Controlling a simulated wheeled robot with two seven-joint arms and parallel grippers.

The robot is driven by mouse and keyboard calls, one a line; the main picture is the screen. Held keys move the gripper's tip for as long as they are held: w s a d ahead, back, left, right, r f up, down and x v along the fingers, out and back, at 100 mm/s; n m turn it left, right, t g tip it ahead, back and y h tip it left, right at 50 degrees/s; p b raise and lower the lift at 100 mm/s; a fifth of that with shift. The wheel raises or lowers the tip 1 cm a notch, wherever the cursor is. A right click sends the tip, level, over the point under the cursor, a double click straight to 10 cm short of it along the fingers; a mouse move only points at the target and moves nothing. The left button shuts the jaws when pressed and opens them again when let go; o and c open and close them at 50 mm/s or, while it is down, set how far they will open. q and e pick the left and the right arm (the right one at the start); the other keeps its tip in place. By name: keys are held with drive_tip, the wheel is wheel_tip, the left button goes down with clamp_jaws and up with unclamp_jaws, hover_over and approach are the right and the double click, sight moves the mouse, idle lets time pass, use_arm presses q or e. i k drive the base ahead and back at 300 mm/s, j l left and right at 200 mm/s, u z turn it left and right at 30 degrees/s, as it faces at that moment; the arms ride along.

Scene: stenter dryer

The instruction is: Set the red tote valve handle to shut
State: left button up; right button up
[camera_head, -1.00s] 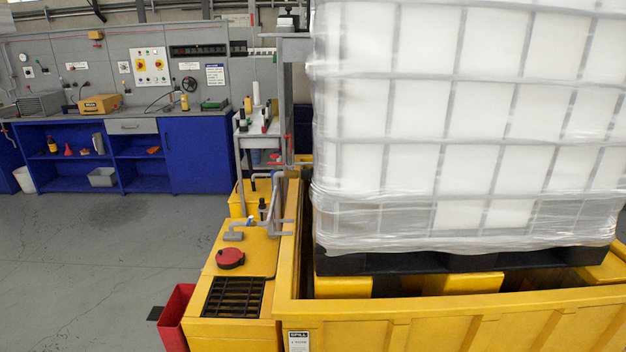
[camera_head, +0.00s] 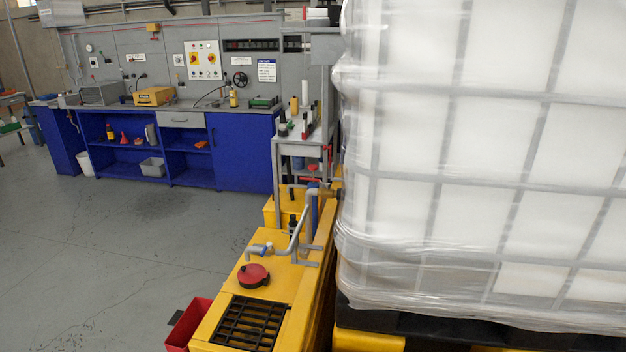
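The wrapped white tote (camera_head: 480,150) fills the right side of the view. A brass-coloured fitting (camera_head: 331,193) shows at its left edge, joined to a grey pipe (camera_head: 305,220) that runs down to the yellow unit. A thin red part (camera_head: 327,158) stands roughly upright just above the fitting and may be the valve handle. It is too small and too close to the cart to tell its exact setting. Neither of my grippers is in view.
A yellow unit (camera_head: 285,272) with a red cap (camera_head: 253,275) and a black grate (camera_head: 250,322) stands in front. A red bin (camera_head: 187,325) is beside it. A grey cart (camera_head: 291,150) and blue workbench (camera_head: 240,150) are behind. The left floor (camera_head: 90,260) is clear.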

sight(301, 178)
drive_tip(key=l+u, duration=0.1)
drive_tip(key=l, duration=0.3)
drive_tip(key=z, duration=0.5)
drive_tip(key=i+j+z, duration=0.1)
drive_tip(key=j+z, duration=1.1)
drive_tip(key=l, duration=0.1)
